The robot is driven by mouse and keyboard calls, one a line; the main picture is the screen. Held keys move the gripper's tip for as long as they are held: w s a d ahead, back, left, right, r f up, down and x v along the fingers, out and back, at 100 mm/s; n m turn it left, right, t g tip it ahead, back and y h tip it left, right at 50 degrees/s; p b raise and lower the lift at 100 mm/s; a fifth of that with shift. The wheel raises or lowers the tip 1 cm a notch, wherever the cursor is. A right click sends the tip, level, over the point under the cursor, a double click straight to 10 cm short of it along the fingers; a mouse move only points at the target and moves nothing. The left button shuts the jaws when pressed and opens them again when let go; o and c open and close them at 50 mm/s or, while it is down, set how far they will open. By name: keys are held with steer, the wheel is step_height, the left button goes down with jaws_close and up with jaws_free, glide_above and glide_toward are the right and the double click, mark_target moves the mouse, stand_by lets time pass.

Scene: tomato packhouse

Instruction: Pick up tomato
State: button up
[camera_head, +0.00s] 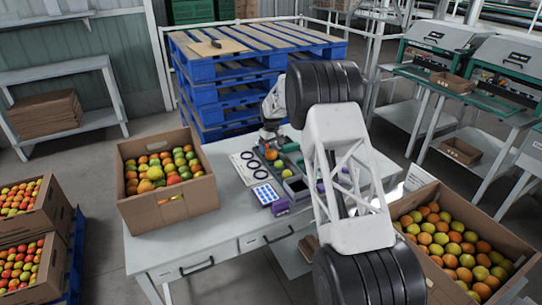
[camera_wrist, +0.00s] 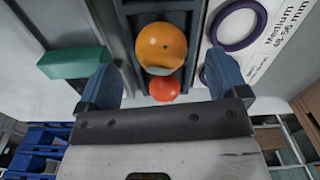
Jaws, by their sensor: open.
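In the wrist view, an orange tomato (camera_wrist: 162,45) sits in a dark grey channel (camera_wrist: 190,50). A smaller red tomato (camera_wrist: 165,89) lies in the same channel, next to the orange one and nearer my gripper. My gripper (camera_wrist: 163,82) is open, with its blue fingers spread to either side of the channel. The red tomato shows between the fingers, and neither tomato is gripped. In the head view, my gripper (camera_head: 270,134) is over the far part of the table, and the orange tomato (camera_head: 271,154) shows just in front of it.
A green block (camera_wrist: 75,63) lies left of the channel, and a sizing card with purple rings (camera_wrist: 238,25) lies right. On the table (camera_head: 165,247) stand a carton of mixed tomatoes (camera_head: 172,210) and a blue-dotted card (camera_head: 265,194). Blue pallets (camera_head: 215,94) stand behind.

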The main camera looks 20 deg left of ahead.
mark_target(272, 150)
steer(key=shift+s+f, duration=0.1)
steer(key=shift+f, duration=1.9)
steer(key=shift+c, duration=0.4)
steer(key=c, duration=0.7)
